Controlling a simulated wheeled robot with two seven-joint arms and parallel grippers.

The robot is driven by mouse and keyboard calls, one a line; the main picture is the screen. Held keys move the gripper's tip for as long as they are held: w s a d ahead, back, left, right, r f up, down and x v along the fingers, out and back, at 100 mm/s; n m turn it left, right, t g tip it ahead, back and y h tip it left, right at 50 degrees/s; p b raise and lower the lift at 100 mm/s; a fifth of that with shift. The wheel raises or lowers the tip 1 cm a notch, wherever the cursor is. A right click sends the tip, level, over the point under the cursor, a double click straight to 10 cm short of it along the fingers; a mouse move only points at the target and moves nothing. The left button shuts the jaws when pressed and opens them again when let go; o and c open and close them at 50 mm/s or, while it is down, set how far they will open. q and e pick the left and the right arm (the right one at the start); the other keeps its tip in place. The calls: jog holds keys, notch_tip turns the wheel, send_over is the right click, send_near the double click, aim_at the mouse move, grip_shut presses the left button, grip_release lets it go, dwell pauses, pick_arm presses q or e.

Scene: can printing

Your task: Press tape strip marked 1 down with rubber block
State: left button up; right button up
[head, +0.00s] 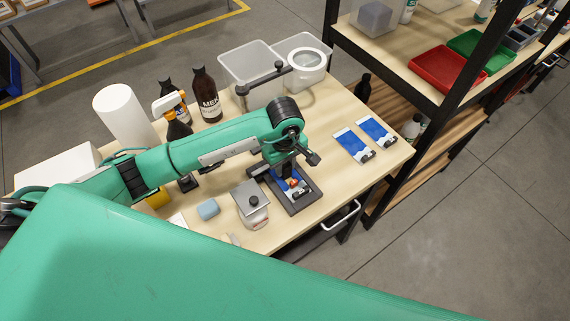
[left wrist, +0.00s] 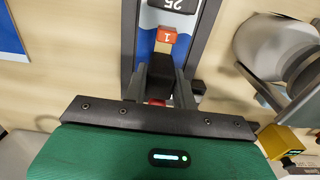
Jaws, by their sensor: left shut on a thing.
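The orange tape strip marked 1 (left wrist: 167,36) lies on a blue and white card (left wrist: 146,45) inside a dark frame (left wrist: 206,40); a dark piece marked 25 (left wrist: 175,6) is just beyond it. In the head view the card sits in the dark frame (head: 313,198) near the table's front edge. My left gripper (left wrist: 160,78) is shut on a dark block (left wrist: 160,72), likely the rubber block, close to the strip's near side. Whether the block touches the strip or card cannot be told. In the head view my left gripper (head: 284,171) points down over the frame and hides part of it.
A metal container with a knob (head: 250,204) stands just left of the frame, with a blue sponge (head: 208,209) farther left. Two blue cards (head: 350,147) lie to the right. Bottles (head: 206,98), a clear bin (head: 243,62) and a white tub (head: 304,75) stand behind the arm.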

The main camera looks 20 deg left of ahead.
pick_arm(q)
jog(key=shift+f, duration=0.15)
dwell(0.8)
jog(key=shift+s, duration=0.1)
notch_tip(320, 180, up, 2)
jog(key=shift+r, duration=0.2)
jog(key=shift+r+p, duration=0.9)
jog(key=shift+r, duration=1.45)
jog(key=shift+a, duration=0.1)
